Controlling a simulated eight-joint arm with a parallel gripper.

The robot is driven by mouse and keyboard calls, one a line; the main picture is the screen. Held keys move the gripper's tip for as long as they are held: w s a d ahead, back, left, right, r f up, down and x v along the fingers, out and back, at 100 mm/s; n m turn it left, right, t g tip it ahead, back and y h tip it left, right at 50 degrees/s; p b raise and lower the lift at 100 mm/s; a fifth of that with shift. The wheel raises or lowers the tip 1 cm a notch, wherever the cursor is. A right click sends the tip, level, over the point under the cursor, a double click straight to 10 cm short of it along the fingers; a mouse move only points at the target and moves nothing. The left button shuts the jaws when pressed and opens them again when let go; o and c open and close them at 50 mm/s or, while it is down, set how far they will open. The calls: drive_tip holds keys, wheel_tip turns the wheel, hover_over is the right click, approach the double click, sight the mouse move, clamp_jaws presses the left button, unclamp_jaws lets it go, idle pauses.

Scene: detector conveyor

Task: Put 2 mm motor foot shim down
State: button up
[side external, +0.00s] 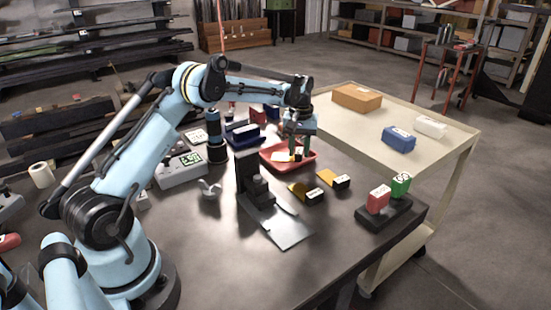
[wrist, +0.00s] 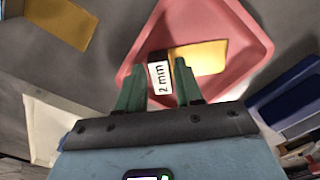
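The 2 mm motor foot shim (wrist: 200,57) is a yellow plate with a black grip block and a white label reading "2 mm". It is in the red tray (wrist: 236,22), which also shows in the side view (side external: 309,158). My gripper (wrist: 158,72) points down over the tray (side external: 299,150), its two green fingers on either side of the black block. The gaps to the block look very small; I cannot tell whether the fingers press on it. I also cannot tell whether the shim rests fully on the tray floor.
Two other yellow shims with black blocks (side external: 307,192) (side external: 334,179) lie in front of the tray. A black stand with a metal plate (side external: 281,228) is nearer. A holder with red and green blocks (side external: 391,212) is at right. A blue bin (side external: 243,134) is behind.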

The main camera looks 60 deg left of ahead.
sight(299, 152)
drive_tip(key=s+d+r+m+t, duration=0.1)
drive_tip(key=s+d+r, duration=0.15)
drive_tip(key=r, duration=0.65)
drive_tip(key=s+d+r+m+t, duration=0.1)
drive_tip(key=d+r, duration=0.2)
drive_tip(key=r, duration=0.5)
drive_tip(key=s+d+r+m+t, duration=0.2)
drive_tip(key=s+d+m, duration=0.1)
drive_tip(key=s+d, duration=0.25)
drive_tip(key=s+d+f+m+t, duration=0.1)
drive_tip(key=s+d+f+m, duration=0.1)
drive_tip(key=s, duration=0.5)
drive_tip(key=s+d+f+m+t, duration=0.2)
drive_tip(key=s+d+f, duration=0.2)
drive_tip(key=s, duration=0.3)
drive_tip(key=shift+d+f, duration=0.3)
drive_tip(key=shift+f, duration=0.2)
drive_tip(key=shift+s, duration=0.1)
